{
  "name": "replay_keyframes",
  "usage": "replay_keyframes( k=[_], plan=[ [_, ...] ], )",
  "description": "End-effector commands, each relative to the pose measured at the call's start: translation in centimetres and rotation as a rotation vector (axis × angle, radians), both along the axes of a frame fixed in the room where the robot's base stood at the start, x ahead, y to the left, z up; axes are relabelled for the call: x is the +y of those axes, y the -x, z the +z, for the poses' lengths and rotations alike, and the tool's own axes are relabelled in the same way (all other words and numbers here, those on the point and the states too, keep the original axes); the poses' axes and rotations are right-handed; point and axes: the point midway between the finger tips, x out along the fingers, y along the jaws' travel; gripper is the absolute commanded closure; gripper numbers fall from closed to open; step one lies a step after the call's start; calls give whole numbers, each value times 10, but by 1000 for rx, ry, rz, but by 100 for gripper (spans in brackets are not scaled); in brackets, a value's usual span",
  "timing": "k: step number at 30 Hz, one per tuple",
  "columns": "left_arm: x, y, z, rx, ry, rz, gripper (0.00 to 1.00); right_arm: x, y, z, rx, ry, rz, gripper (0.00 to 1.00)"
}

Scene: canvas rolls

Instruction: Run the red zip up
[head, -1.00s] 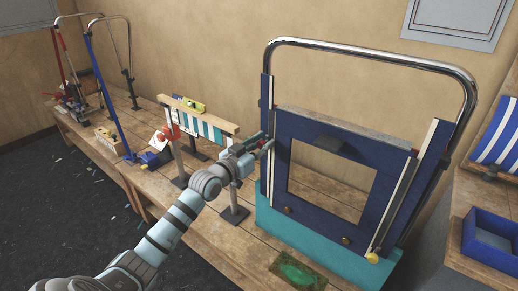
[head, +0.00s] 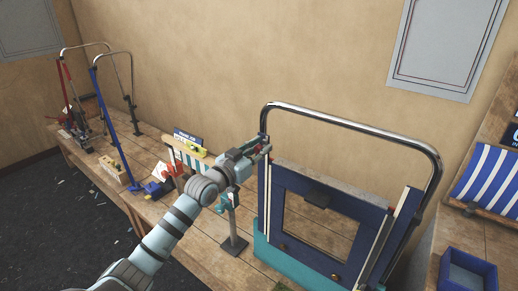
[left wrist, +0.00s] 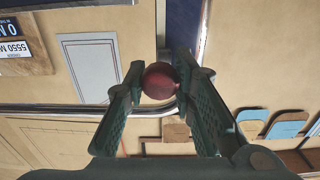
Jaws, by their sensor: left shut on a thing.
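My left gripper (head: 264,150) is at the upper left corner of the blue framed panel (head: 292,181). In the left wrist view its fingers (left wrist: 160,84) are shut on a round dark red knob (left wrist: 160,80), which I take for the red zip's pull. A pale upright strip (head: 268,200) runs down the panel's left side below the gripper. The zip's teeth are too small to make out, and the gripper hides the strip's top. My right gripper is not in view.
A chrome hoop (head: 350,121) arches over the panel, close to the gripper. A teal base (head: 282,263) carries the panel on the wooden bench. A blue tray (head: 468,270) stands at right. A blue post (head: 112,120) stands at left.

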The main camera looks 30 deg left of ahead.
Motion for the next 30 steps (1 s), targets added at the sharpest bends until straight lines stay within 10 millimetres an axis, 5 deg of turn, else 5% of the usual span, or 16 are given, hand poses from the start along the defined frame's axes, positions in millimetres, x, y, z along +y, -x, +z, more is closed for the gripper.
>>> replay_keyframes(
  k=[3,4,8,18,30],
  plan=[
    [0,0,-1,0,-1,0,100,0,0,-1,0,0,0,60],
    [0,0,-1,0,-1,0,75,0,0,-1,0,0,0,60],
    [0,0,-1,1,0,0,55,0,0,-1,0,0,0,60],
    [1,4,-2,2,-3,2,55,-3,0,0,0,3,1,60],
    [6,68,-2,4,-10,3,55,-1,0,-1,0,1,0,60]
  ],
)
